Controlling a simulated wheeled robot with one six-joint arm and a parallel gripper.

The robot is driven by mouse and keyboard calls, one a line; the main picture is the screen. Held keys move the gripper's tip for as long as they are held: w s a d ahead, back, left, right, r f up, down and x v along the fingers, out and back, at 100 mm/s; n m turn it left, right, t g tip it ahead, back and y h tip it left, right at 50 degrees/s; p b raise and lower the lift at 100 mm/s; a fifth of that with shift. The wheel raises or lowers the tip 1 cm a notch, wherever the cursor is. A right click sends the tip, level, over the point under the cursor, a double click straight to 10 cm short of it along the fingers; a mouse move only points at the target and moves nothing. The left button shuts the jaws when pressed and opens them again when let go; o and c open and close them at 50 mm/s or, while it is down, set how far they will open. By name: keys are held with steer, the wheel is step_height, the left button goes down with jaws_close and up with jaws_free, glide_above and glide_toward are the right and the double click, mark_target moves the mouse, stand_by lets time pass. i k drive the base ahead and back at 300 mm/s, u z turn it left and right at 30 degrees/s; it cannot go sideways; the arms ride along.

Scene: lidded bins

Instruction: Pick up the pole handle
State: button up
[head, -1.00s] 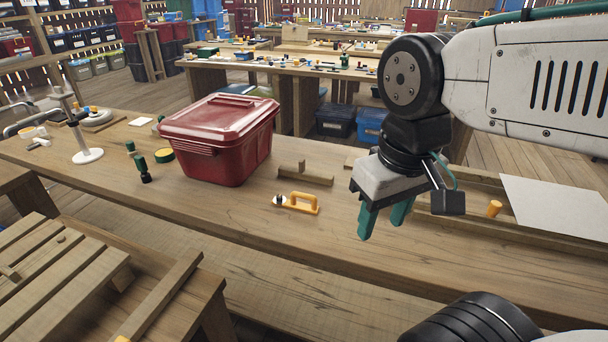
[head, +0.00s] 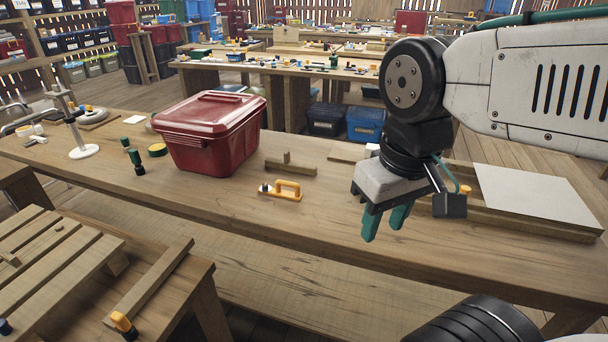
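My gripper (head: 385,220) has teal fingers pointing down. It hangs to the right of the handle, apart from it. A gap shows between the fingers and nothing is seen between them.
A lidded red bin (head: 212,135) stands left of the handle. A wooden block piece (head: 290,165) lies just behind it. A pale board (head: 535,195) lies at the right. A slatted wooden bench (head: 75,265) is in the left foreground. Bench space in front of the handle is clear.

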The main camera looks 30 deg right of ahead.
mark_target(285, 165)
steer(key=k, duration=0.9)
steer(key=u, duration=0.8)
steer(key=i, duration=1.35)
steer(key=z, duration=0.8)
steer(key=i, duration=0.65)
steer(key=z, duration=0.75)
